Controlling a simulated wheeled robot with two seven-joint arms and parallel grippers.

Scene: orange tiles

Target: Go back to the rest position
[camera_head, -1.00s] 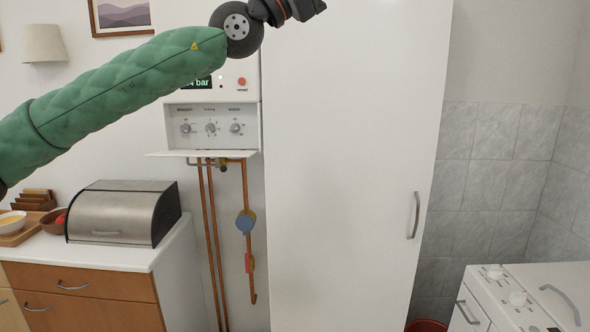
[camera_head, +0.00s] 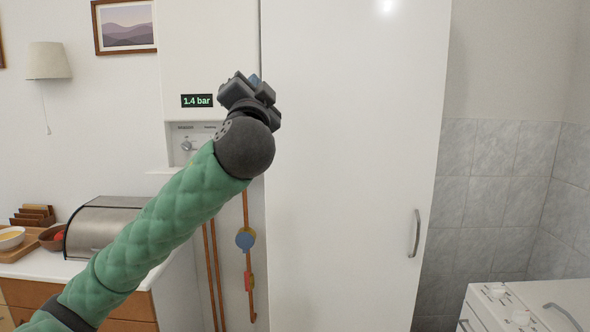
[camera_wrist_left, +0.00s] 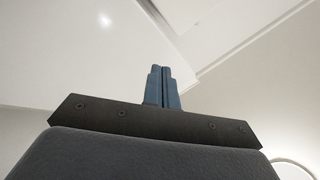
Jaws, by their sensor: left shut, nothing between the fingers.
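My left arm, in green padded covering, rises from the bottom left in the head view. Its gripper (camera_head: 254,80) is in front of the white boiler and the edge of the tall white cabinet, and its wrist hides part of the boiler's controls. In the left wrist view the two blue fingers (camera_wrist_left: 162,86) are together with nothing between them, pointing toward the ceiling. My right gripper is in neither view.
The boiler (camera_head: 210,55) shows 1.4 bar, with copper pipes (camera_head: 247,275) below. The tall cabinet (camera_head: 345,170) is closed. A bread box (camera_head: 112,228) stands on the counter at left.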

